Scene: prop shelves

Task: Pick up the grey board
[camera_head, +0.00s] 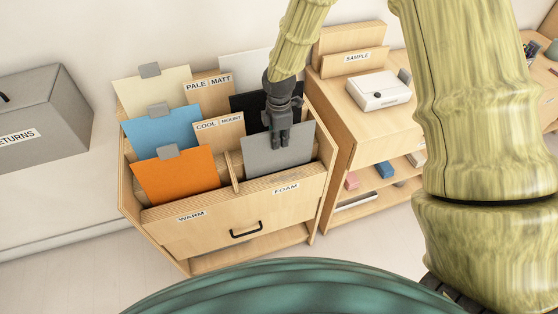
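The grey board (262,158) stands upright, leaning slightly, in the front right compartment of the wooden rack, behind the FOAM label (286,188). My gripper (280,142) points down at the board's upper right part, and its dark fingers overlap the board in the picture. The fingertips look close together. I cannot tell whether they touch the board or have its edge between them. The gripper hides part of the board's top edge and part of the black board (245,105) behind it.
Left of a thin divider stand orange (177,180), blue (160,130) and cream (150,92) boards with grey tabs. A white board (243,66) stands at the back right. A wooden cabinet (345,110) with a white box (379,91) adjoins the rack's right side.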

